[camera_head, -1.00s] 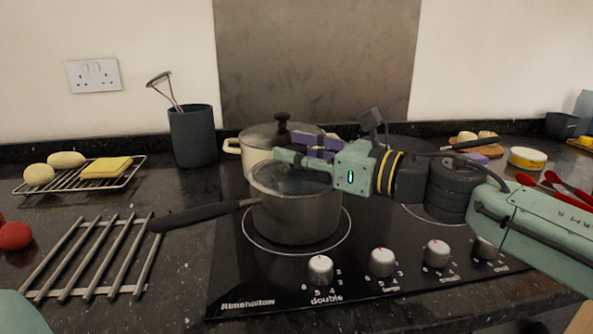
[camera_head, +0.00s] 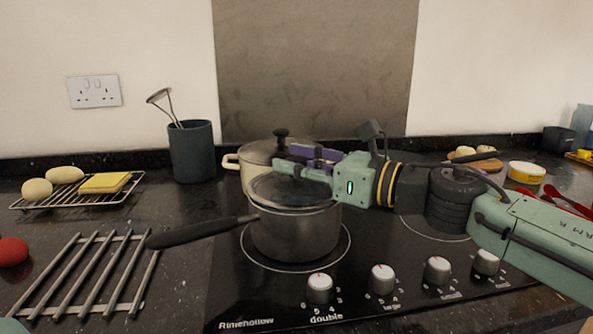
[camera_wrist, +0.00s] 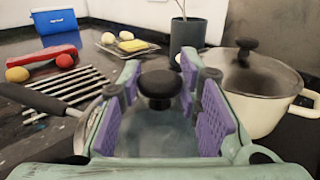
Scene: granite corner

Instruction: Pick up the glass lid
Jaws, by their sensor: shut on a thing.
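The glass lid (camera_head: 285,196) is round and dark, over the grey saucepan (camera_head: 296,235) on the hob. In the wrist view the lid (camera_wrist: 158,135) and its black knob (camera_wrist: 159,84) are between my purple finger pads. My gripper (camera_head: 290,164) is shut on the lid by its knob; it also shows in the wrist view (camera_wrist: 165,100). The fingers hide the knob in the head view. The lid looks close to level. I cannot tell whether there is a gap between it and the pan rim.
A cream pot (camera_wrist: 262,105) with its own black-knobbed lid stands just behind the saucepan. The saucepan's black handle (camera_head: 200,233) reaches left towards a metal trivet (camera_head: 95,275). A dark utensil pot (camera_head: 192,152) stands at back left. The hob's right rear holds a dark pan.

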